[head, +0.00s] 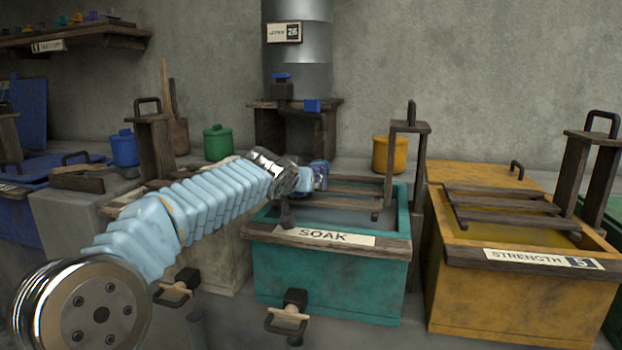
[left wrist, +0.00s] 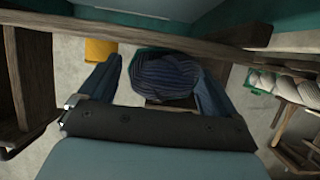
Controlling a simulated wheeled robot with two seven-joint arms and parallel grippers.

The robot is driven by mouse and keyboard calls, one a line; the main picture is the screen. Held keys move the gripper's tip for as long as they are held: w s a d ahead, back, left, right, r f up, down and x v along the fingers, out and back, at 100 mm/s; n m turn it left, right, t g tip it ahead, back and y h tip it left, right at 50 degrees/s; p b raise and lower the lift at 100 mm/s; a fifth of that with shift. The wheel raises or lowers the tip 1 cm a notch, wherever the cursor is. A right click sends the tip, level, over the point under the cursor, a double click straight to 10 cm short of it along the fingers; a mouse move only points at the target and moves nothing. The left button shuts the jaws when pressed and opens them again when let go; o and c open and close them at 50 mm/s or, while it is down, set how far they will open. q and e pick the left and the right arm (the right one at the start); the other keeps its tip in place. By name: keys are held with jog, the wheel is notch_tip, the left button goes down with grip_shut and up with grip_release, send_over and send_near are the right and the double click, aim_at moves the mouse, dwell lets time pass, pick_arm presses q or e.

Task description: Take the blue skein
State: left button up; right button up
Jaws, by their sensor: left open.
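The blue skein (left wrist: 165,80) is a dark blue, ribbed bundle in the left wrist view. It sits between the two spread fingers of my left gripper (left wrist: 152,72). The fingers are open and not closed on it; I cannot tell whether either one touches it. In the head view a small blue bundle (head: 320,174) shows at the tip of my left gripper (head: 311,181), above the back left of the teal SOAK vat (head: 333,275). My gripper partly hides it there. My right gripper is in neither view.
Wooden bars (head: 350,202) lie across the SOAK vat, close to my left gripper. A dark wooden post with a handle (head: 408,150) stands at its right. A yellow STRENGTH vat (head: 520,290) is further right. Green (head: 217,143) and orange (head: 390,155) pots stand behind.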

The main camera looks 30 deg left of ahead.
pick_arm(q)
jog(key=shift+w+a+f, duration=0.15)
jog(key=shift+w, duration=0.4)
jog(key=c, duration=1.2)
jog(key=shift+o, duration=0.2)
